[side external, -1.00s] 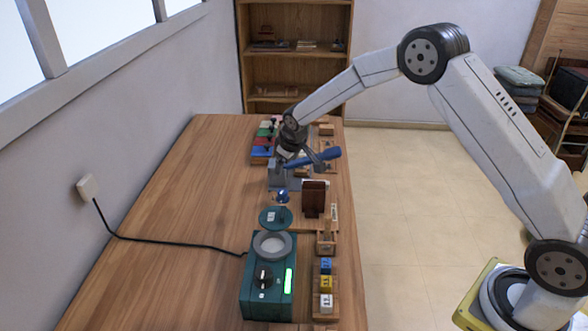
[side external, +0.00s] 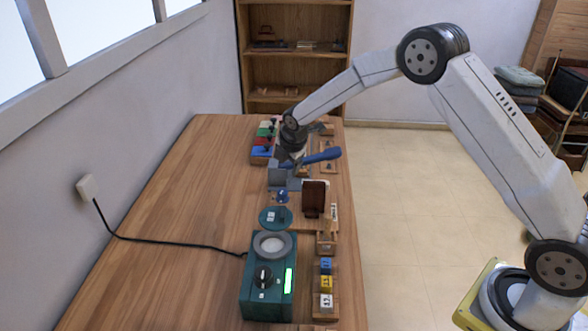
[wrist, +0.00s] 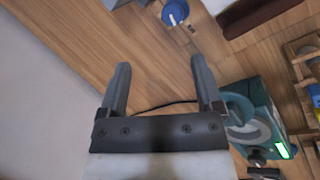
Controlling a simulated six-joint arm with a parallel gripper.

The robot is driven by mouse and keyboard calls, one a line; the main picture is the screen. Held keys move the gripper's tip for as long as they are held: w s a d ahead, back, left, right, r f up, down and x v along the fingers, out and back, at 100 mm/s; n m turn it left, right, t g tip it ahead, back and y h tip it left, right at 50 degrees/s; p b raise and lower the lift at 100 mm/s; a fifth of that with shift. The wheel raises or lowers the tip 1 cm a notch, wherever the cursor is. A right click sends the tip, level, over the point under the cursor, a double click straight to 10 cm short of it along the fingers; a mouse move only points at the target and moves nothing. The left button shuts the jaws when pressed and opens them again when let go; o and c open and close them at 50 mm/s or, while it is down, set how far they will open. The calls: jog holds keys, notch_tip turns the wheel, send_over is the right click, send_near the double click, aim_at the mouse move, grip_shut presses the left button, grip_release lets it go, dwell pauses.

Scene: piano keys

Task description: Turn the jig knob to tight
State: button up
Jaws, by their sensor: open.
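The jig knob (side external: 281,196) is a small blue round knob on the table, in front of a grey block (side external: 277,173). In the wrist view the blue knob (wrist: 176,11) shows at the top edge, partly cut off, with a white pointer mark on it. My gripper (wrist: 160,66) is open, with nothing between its two dark fingers. The knob lies beyond the fingertips, apart from them. In the side view my gripper (side external: 291,156) is above and behind the grey block, and its fingers are hard to make out. The knob's label is too small to read.
A blue handle (side external: 318,158) sticks out beside my gripper. A brown upright holder (side external: 314,198) stands right of the knob. A teal machine (side external: 257,298) with a round grey ring, and several numbered blocks (side external: 326,283), are nearer the camera.

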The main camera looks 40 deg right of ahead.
jog(key=n, duration=1.4)
send_near(283, 191)
jog(key=shift+w+f, duration=0.25)
jog(key=shift+f, duration=0.3)
jog(key=shift+f, duration=0.1)
jog(key=shift+x, duration=3.8)
